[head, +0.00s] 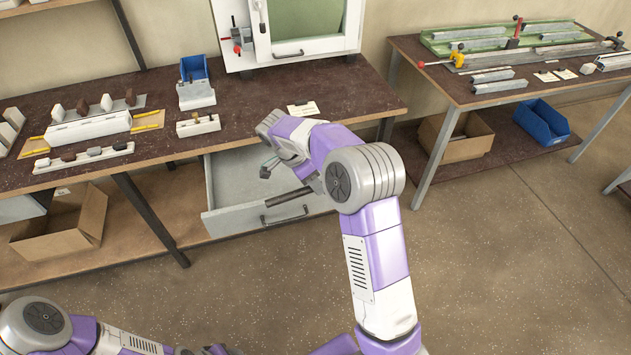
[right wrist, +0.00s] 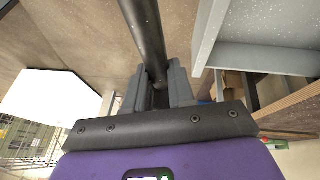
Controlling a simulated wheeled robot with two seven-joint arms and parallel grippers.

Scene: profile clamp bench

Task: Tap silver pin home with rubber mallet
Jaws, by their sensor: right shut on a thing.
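My right gripper (head: 306,180) is low in front of the left bench, over the open drawer. In the right wrist view its two fingers (right wrist: 159,80) are closed around a dark round bar (right wrist: 144,30), which looks like a handle. The bar (head: 287,198) also shows in the head view, slanting down to the left over the drawer front. No mallet head can be made out. I cannot pick out the silver pin. Only part of my left arm shows at the lower left, and its gripper is out of the picture.
The grey drawer (head: 226,222) stands pulled out under the left bench (head: 345,95). That bench carries blocks, a blue bin (head: 194,68) and a white cabinet (head: 232,62). The right table (head: 445,88) holds metal profiles and a green tray (head: 440,46). Open floor lies between.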

